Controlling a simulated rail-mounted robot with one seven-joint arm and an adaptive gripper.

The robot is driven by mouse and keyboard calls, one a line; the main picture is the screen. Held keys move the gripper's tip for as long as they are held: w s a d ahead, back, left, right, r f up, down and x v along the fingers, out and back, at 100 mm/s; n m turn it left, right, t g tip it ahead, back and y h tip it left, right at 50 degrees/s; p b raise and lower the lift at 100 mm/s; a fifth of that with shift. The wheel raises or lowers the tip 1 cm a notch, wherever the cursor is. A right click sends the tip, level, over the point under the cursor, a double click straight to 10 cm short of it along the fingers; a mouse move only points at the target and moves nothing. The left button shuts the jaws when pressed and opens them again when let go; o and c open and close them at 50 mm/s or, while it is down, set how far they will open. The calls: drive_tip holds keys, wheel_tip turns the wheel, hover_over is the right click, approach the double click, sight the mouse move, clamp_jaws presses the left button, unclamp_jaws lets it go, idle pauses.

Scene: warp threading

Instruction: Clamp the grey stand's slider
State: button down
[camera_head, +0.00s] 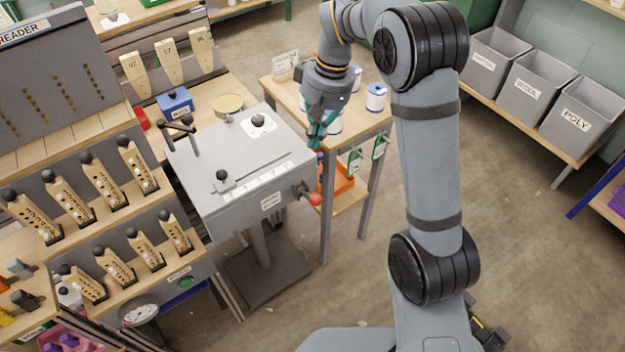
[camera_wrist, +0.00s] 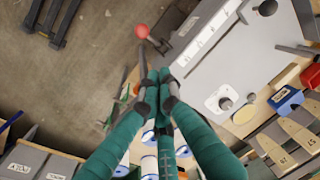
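The grey stand (camera_head: 215,185) is a box on a post, with a slot and a white scale on its top. Its slider, a small block with a black knob (camera_head: 222,177), sits near the slot's front-left end. A lever with a red ball (camera_head: 315,199) sticks out from the stand's right side; the red ball also shows in the wrist view (camera_wrist: 142,31). My gripper (camera_head: 315,143) is beyond the stand's right edge, apart from the lever and slider. In the wrist view its teal fingers (camera_wrist: 160,76) have their tips together, with nothing visible between them.
A black knob on a white plate (camera_head: 258,123) and a dark T-shaped handle (camera_head: 180,132) rise from the stand's top. A wooden side table (camera_head: 375,128) with white-and-blue spools stands close behind my gripper. Racks of wooden handles (camera_head: 135,165) stand at left.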

drive_tip(key=b, duration=0.1)
hover_over(309, 195)
drive_tip(key=shift+w+d+f, duration=0.1)
drive_tip(key=shift+d+f, duration=0.05)
drive_tip(key=shift+f, duration=2)
drive_tip(key=shift+s+d+f, duration=0.1)
drive_tip(key=shift+d+f, duration=0.05)
drive_tip(key=shift+f, duration=2)
drive_tip(key=shift+w+d+f, duration=0.1)
drive_tip(key=shift+d+f, duration=0.05)
drive_tip(key=shift+f, duration=2)
drive_tip(key=shift+f+b, duration=0.1)
drive_tip(key=shift+b, duration=0.2)
